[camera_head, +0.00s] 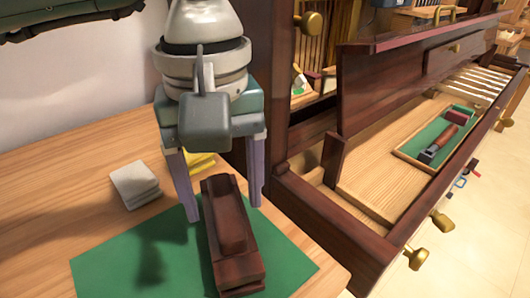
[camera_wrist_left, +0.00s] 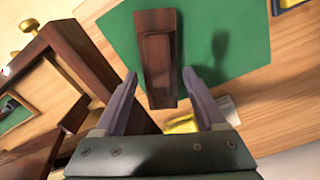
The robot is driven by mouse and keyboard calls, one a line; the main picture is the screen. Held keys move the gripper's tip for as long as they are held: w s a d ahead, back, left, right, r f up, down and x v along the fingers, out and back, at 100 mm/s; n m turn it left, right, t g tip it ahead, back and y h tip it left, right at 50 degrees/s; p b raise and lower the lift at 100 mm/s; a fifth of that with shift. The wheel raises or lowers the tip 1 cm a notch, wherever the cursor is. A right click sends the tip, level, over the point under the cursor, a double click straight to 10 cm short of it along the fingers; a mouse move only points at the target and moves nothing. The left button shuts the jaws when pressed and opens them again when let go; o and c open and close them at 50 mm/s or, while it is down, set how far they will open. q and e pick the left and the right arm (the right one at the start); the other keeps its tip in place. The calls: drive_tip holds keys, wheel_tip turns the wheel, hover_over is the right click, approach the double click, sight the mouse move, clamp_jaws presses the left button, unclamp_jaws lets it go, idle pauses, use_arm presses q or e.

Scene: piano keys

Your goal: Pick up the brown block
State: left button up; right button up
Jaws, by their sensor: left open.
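The brown block (camera_head: 232,240) is long and dark, and lies on the green mat (camera_head: 120,262) on the wooden table. It also shows in the left wrist view (camera_wrist_left: 157,58), upright in that picture. In the left wrist view the fingertips (camera_wrist_left: 160,78) lie on either side of the block's lower part. I cannot tell whether either finger touches it. My right gripper is not seen.
White square pads (camera_head: 134,184) lie on the table left of the gripper, and a yellow item (camera_head: 201,162) is behind the fingers. A dark wooden cabinet with an open drawer (camera_head: 385,175) stands at the right, close to the table. The table's left part is clear.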

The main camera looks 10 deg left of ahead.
use_arm(q)
clamp_jaws()
idle(0.6)
drive_tip(key=shift+r, duration=0.1)
idle(0.7)
